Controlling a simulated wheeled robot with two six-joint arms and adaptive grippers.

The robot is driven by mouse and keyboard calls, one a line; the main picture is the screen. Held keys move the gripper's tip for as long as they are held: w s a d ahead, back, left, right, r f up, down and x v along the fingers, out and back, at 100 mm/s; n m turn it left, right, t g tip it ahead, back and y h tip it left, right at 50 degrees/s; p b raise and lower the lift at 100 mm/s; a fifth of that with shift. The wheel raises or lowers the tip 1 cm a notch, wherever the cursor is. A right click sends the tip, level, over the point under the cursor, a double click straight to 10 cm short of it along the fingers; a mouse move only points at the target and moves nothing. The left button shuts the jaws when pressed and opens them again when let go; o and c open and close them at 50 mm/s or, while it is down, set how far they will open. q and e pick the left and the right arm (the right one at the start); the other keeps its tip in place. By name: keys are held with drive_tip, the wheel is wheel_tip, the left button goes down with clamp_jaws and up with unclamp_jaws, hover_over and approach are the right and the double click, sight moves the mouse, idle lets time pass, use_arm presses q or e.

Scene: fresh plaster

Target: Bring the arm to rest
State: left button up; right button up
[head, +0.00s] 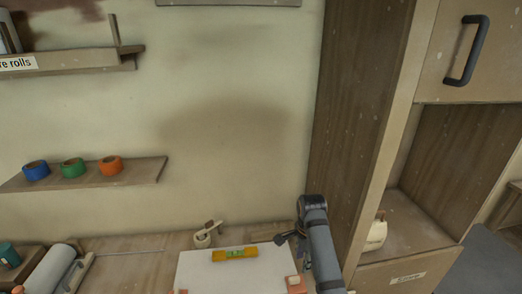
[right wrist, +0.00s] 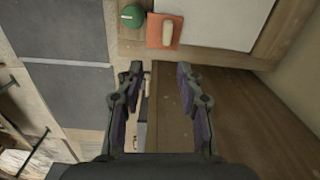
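My right gripper (head: 285,239) shows in the head view at the end of my dark grey arm, beside the right edge of a white board on the bench. In the right wrist view my right gripper (right wrist: 158,68) is open, its two fingers well apart with nothing between them. My left gripper is in neither view.
A yellow level (head: 235,254) lies on the white board (head: 205,270). An orange float with a pale handle (right wrist: 164,31) and a green round thing (right wrist: 132,15) lie beyond my fingers. A wooden cabinet (head: 348,110) stands close at right.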

drive_tip(key=s+d+f+n+t, duration=0.1)
drive_tip(key=s+d+f+n, duration=0.35)
drive_tip(key=s+f, duration=0.2)
drive_tip(key=s+d+r+n+t+h, duration=0.1)
drive_tip(key=s+d+r+n+t, duration=0.15)
drive_tip(key=s+n, duration=1.2)
drive_tip(key=s+d+f+m+g+b, duration=0.1)
drive_tip(key=s+f+b, duration=0.15)
drive_tip(key=f, duration=0.85)
drive_tip(key=s+d+f+m+b, duration=0.1)
drive_tip(key=f+b, duration=0.2)
drive_tip(key=f, duration=0.9)
drive_tip(key=s+d+f+g+b, duration=0.1)
drive_tip(key=s+d+f+b, duration=0.1)
drive_tip(key=f, duration=0.9)
drive_tip(key=s+f+b, duration=0.5)
drive_tip(key=s+f, duration=1.3)
drive_tip(key=f, duration=0.3)
drive_tip(key=shift+s+d+m+b, duration=0.15)
drive_tip(key=shift+d+m+b, duration=0.15)
drive_tip(key=shift+d, duration=0.05)
drive_tip(key=shift+g, duration=0.25)
